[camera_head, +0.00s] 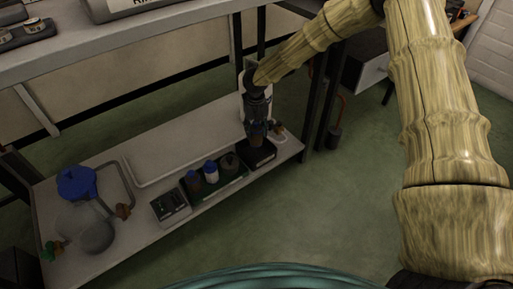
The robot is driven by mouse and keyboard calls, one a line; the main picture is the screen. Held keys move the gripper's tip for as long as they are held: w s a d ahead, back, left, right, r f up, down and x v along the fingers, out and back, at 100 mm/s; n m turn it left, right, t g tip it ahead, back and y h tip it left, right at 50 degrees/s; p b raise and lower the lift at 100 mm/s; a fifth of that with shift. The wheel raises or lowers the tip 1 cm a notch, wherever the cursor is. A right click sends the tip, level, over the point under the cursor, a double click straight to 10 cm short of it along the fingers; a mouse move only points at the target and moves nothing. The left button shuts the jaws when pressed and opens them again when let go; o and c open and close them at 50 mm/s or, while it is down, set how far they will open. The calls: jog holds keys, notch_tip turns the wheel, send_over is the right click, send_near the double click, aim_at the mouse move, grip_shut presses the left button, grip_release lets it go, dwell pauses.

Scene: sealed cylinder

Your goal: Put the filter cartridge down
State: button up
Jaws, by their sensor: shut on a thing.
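My gripper (258,128) is at the end of the arm that comes in from the top right. It points down above the right end of the lower shelf (150,228). It is shut on the filter cartridge, which is small, dark and mostly hidden by the fingers. Just below is a black box (262,156) on the shelf. I cannot tell whether the cartridge touches it.
A green rack (217,186) with several bottles and a small grey device (170,207) stand left of the black box. A blue-capped vessel (76,182) and round flask (95,236) are farther left. The upper shelf (110,45) overhangs the back.

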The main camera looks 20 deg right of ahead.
aim_at(256, 142)
notch_tip(256, 142, down, 8)
jog(key=b, duration=0.3)
jog(key=shift+r+b, duration=0.25)
jog(key=shift+b, duration=0.05)
jog(key=shift+r, duration=0.1)
jog(key=o, duration=1.1)
jog(key=shift+c, duration=0.2)
notch_tip(256, 142, up, 12)
jog(key=p, duration=0.5)
jog(key=shift+p, duration=0.4)
